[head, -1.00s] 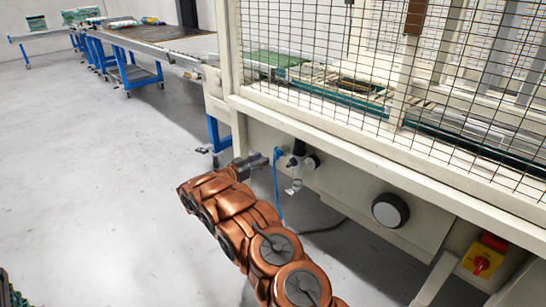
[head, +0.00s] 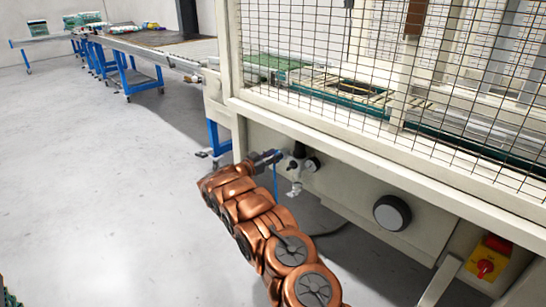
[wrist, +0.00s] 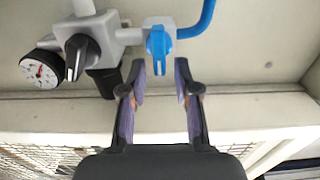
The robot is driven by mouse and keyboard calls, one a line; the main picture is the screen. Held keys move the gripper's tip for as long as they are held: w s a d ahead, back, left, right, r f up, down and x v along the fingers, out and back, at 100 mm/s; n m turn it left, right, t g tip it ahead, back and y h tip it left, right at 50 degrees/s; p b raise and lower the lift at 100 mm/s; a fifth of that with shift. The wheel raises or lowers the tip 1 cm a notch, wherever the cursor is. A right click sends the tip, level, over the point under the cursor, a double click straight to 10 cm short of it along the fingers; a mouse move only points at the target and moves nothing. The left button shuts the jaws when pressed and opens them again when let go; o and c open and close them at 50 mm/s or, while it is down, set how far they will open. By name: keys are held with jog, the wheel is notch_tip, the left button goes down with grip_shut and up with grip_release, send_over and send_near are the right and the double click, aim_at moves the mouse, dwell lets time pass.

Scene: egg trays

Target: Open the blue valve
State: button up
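The blue valve (wrist: 158,42) has a short blue handle on a grey fitting, with a blue hose (wrist: 200,20) running from its right side in the wrist view. My gripper (wrist: 159,70) is open and empty. Its two purple-padded fingers stand on either side of the lower end of the blue handle, with a visible gap to it on each side. In the head view my gripper (head: 272,156) is at the left end of the valve assembly, and only a small bit of blue shows at its tip.
Next to the valve are a black knob (wrist: 83,57) and a pressure gauge (wrist: 40,70). The assembly is mounted on the beige machine frame (head: 345,160) below a wire mesh guard. A round black-and-white dial (head: 391,212) and a red-yellow switch (head: 487,258) are to the right. Open floor lies left.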

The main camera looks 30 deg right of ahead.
grip_shut()
